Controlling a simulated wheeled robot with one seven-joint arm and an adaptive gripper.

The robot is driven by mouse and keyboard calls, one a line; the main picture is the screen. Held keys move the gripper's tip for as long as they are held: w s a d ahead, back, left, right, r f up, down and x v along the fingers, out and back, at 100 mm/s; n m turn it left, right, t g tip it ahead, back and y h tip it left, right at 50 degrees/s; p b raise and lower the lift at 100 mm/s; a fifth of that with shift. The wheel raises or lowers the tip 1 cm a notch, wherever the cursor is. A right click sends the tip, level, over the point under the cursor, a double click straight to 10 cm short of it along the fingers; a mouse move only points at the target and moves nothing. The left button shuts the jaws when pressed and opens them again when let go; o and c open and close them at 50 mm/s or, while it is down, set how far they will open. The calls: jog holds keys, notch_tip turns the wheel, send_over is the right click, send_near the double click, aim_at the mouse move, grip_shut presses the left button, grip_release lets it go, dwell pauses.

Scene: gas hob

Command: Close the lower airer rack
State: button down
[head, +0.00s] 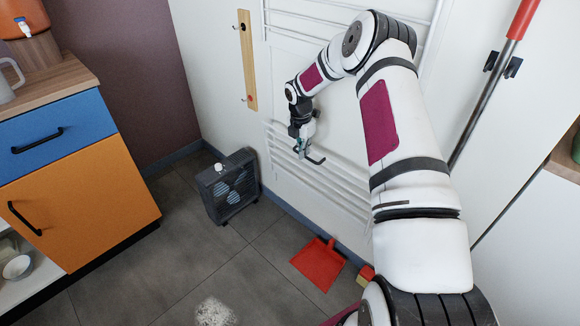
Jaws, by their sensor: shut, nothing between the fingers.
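The lower airer rack (335,190) is a set of white rails low on the white wall, in the middle of the head view. It looks flat or nearly flat against the wall; a small remaining tilt cannot be told from here. My gripper (313,157) is shut and empty, pointing down in front of the rack's upper left part. Whether it touches the rails is unclear. My arm hides the rack's right end. The upper airer rack (300,18) is on the wall above, partly behind my arm.
A dark box fan (229,187) stands on the floor left of the rack. A red dustpan (318,263) lies below it. A wooden hook rail (247,62) hangs on the wall. An orange and blue cabinet (85,195) stands left. The grey floor between is mostly free, with a white spill (215,312).

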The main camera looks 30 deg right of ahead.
jog(key=shift+w+d+r+b, duration=0.15)
jog(key=shift+w+d, duration=0.15)
jog(key=shift+d, duration=0.5)
jog(key=shift+w+d+r+b, duration=0.15)
jog(key=shift+w+d, duration=0.1)
jog(key=shift+d, duration=0.55)
jog(key=shift+f, duration=0.1)
